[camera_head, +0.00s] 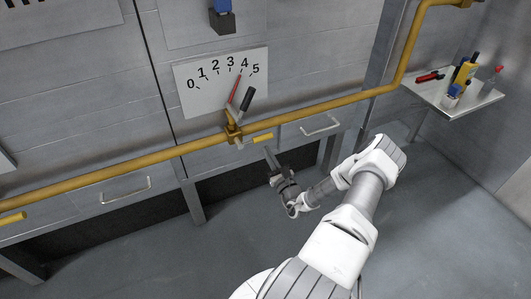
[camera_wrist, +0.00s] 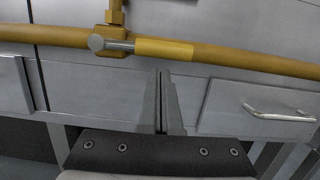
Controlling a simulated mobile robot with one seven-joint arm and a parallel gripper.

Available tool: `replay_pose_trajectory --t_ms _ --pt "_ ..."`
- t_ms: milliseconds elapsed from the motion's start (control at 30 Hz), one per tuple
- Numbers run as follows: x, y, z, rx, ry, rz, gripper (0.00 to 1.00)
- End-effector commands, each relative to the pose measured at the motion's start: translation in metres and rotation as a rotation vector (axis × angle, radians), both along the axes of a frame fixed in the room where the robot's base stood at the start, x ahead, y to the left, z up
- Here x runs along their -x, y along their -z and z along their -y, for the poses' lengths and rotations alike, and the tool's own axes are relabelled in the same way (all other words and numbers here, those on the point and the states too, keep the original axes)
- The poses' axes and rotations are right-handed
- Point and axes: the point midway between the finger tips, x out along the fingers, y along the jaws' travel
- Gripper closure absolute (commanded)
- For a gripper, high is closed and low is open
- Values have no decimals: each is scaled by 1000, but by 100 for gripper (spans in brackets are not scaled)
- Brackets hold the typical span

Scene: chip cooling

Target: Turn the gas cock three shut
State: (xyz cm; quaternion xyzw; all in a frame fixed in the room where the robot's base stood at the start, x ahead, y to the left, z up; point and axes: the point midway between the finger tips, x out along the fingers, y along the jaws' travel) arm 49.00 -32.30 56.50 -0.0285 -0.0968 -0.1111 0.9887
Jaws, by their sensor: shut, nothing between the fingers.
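A brass cock (camera_head: 233,133) sits on the yellow gas pipe below the dial, with a yellow-sleeved lever (camera_head: 262,138) pointing right. In the wrist view its body (camera_wrist: 112,42) and lever (camera_wrist: 165,49) show close up, the lever lying roughly along the pipe. No number marks it, so I cannot tell whether it is cock three. My gripper (camera_head: 268,151) is just below the lever's right end. In the wrist view my gripper (camera_wrist: 161,74) is shut and empty, its tips below the lever and apart from it.
A dial (camera_head: 190,105) numbered 0 to 5 has a red needle (camera_head: 235,88) near 4. A black-handled lever (camera_head: 247,99) stands above the cock. Another yellow lever (camera_head: 12,218) is at far left. Drawer handles (camera_head: 321,126) jut out below the pipe. A side shelf (camera_head: 440,92) holds tools.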

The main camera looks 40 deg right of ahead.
Motion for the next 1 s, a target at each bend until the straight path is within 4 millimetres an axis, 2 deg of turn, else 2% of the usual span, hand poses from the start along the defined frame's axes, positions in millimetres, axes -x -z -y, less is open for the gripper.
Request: replay_pose_trajectory --t_ms 33,100,133,300,500,700,1000 --pt "3 15 1 -2 -1 -7 100" --pt "8 25 3 -6 -4 -12 100" --pt "18 19 1 -8 -2 -14 100" --pt "58 27 -10 -11 -3 -16 100" --pt "90 36 -17 -10 -3 -16 100" --pt "102 40 -20 -10 -5 -16 100" --pt "99 35 -23 3 -33 -16 100"
